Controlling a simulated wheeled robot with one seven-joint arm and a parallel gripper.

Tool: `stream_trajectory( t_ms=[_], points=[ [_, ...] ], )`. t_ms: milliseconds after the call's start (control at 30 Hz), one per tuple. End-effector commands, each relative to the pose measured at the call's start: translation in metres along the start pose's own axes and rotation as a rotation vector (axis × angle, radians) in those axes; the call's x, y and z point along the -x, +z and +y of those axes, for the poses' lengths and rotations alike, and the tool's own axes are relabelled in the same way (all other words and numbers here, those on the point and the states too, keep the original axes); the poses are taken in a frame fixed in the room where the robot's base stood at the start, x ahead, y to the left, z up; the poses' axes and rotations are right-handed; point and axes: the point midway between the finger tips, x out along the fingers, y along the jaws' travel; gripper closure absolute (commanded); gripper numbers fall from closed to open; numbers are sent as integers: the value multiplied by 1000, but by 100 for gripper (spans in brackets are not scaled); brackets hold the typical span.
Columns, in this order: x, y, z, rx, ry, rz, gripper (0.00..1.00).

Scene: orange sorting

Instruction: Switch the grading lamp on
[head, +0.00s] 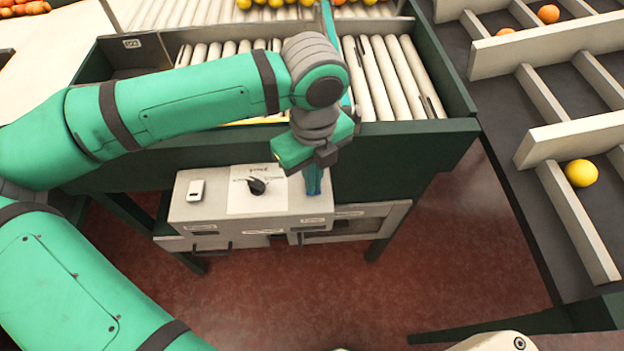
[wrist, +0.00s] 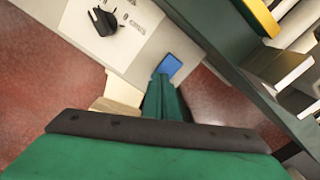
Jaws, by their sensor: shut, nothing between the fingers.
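A pale control box (head: 225,208) stands under the roller conveyor. On its top are a white switch (head: 196,190) at the left and a black rotary knob (head: 257,186) on a marked white plate. The knob also shows in the wrist view (wrist: 103,21). My gripper (head: 313,188) is shut and empty, pointing down at the right end of the box top, right of the knob. In the wrist view a blue square (wrist: 170,67) lies at my fingertips; I cannot tell whether they touch it. The labels are too small to read. I cannot make out the grading lamp.
The conveyor's dark green side (head: 410,150) is close behind my gripper. A drawer-like front (head: 350,222) is below the box's right side. A divided sorting table (head: 560,215) with a yellow fruit (head: 581,173) stands at the right. The red floor in front is clear.

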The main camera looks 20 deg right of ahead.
Motion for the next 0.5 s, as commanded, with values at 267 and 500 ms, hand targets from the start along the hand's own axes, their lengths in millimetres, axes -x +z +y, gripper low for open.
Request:
stream_trajectory(
  t_ms=[267,500],
  points=[
    [-3,-1,-1,-4,0,0,100],
    [9,0,-1,-3,0,-2,100]
  ],
)
